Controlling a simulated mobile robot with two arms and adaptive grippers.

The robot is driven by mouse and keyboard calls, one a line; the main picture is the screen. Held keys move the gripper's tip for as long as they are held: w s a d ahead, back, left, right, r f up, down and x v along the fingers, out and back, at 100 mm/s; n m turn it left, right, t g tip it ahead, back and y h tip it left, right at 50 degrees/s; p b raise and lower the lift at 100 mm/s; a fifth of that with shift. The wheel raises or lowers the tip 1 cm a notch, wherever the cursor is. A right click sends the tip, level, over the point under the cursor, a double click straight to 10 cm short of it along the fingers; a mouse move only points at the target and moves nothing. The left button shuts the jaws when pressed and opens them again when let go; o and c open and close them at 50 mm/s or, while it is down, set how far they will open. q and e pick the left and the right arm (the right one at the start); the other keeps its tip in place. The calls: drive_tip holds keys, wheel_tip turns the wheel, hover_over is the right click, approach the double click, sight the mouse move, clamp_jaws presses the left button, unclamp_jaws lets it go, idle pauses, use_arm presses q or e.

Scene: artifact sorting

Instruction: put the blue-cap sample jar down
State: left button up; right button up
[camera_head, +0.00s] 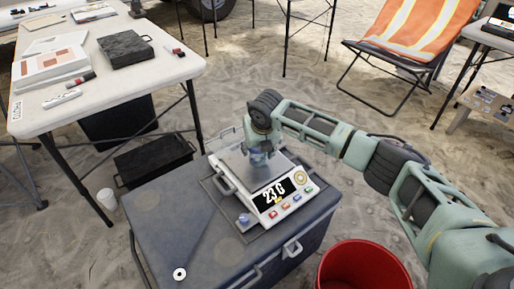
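A small bluish jar-like thing (263,158), seemingly the blue-cap sample jar, shows at the steel plate of the white digital scale (283,211). My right gripper (261,146) is right over it, pointing down, and hides most of it. The fingers are too small and covered to tell whether they are shut on it or whether it rests on the plate. My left gripper is not in view.
The scale sits on a dark grey case (170,225) with a small blue-topped thing (244,220) by its front left corner. A red bucket (363,268) stands at front right. A white table (150,82) with a black box (125,48) is at left.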

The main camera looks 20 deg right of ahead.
drive_tip(key=shift+o, duration=1.2)
drive_tip(key=shift+r, duration=0.3)
drive_tip(key=p+v, duration=0.1)
drive_tip(key=v, duration=0.1)
drive_tip(key=shift+s+r, duration=0.1)
drive_tip(key=shift+r, duration=0.2)
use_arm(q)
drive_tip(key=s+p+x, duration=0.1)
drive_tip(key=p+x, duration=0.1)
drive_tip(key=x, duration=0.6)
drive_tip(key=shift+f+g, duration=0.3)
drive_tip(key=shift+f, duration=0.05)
use_arm(e)
drive_tip(key=v, duration=0.9)
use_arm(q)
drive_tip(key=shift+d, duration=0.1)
use_arm(e)
drive_tip(key=shift+s, duration=0.15)
